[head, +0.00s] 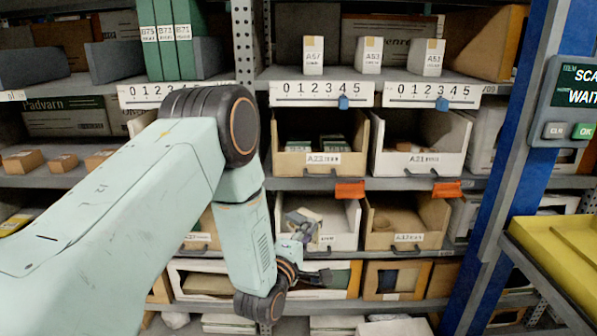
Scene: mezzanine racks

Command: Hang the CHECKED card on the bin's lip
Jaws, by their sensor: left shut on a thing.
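My left arm reaches in from the left, and its gripper (304,260) is low in front of the racks, by the white bin (345,228) on the middle shelf. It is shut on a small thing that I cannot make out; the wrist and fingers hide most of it. I cannot read a CHECKED card anywhere. A grey and brown item (303,222) shows at the white bin's left side, just above the gripper; I cannot tell whether they touch. My right gripper is not in view.
Orange tags (350,190) hang from the shelf edge above. Cardboard bin A22 (320,158) and white bin A21 (421,158) stand higher up. A blue upright (512,150), a screen (573,100) and a yellow tray (560,235) bound the right side.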

